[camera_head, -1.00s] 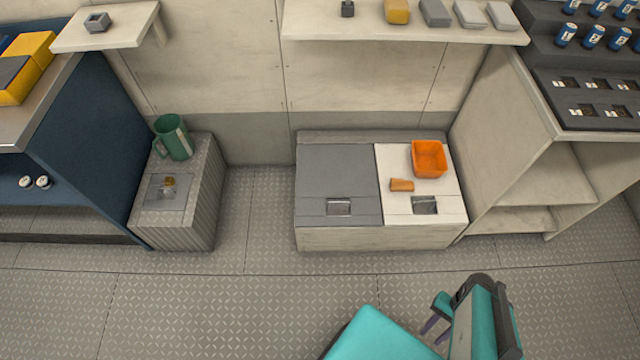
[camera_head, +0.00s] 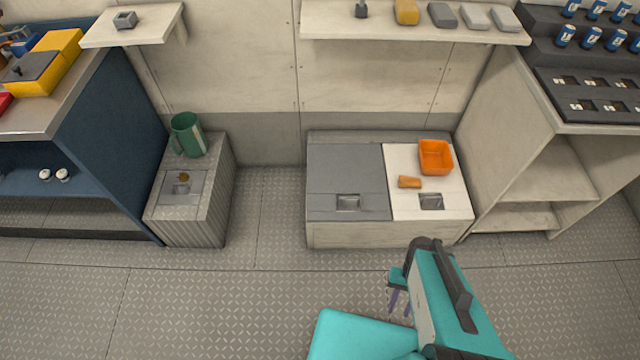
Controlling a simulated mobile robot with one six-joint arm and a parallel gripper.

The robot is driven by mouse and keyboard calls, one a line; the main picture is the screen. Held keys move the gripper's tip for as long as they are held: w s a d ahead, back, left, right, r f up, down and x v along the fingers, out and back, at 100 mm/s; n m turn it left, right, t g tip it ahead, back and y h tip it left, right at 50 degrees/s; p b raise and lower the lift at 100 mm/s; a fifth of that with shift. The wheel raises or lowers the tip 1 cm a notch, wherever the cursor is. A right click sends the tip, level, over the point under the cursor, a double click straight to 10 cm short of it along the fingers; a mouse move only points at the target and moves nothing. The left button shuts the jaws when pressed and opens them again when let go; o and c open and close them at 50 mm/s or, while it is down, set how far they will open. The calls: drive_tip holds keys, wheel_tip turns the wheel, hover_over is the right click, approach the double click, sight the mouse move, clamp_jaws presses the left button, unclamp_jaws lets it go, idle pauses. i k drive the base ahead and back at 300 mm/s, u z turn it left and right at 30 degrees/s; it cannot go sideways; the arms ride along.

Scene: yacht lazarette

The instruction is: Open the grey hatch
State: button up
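The grey hatch (camera_head: 345,178) is the left lid on a low pale locker (camera_head: 380,235) against the back wall. It lies flat and shut, with a recessed metal latch (camera_head: 348,203) near its front edge. A white hatch (camera_head: 400,165) lies flat beside it on the right. An orange bin (camera_head: 435,157) and a small orange block (camera_head: 409,182) rest on the white hatch; nothing lies on the grey one. My gripper (camera_head: 399,295) is in front of the locker, apart from it, with purple fingers pointing down. My arm partly hides it, and its opening is unclear.
A ribbed box (camera_head: 195,222) with a green jug (camera_head: 187,135) stands to the left. A blue cabinet (camera_head: 110,150) is at far left and a pale shelf unit (camera_head: 515,165) is right of the locker. A wall shelf (camera_head: 400,30) hangs above. The floor ahead is clear.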

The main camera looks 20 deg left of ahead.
sight(347, 183)
drive_tip(key=u, duration=0.6)
drive_tip(key=k, duration=0.95)
drive_tip(key=z, duration=0.05)
drive_tip(key=i, duration=0.8)
drive_tip(key=u, duration=0.05)
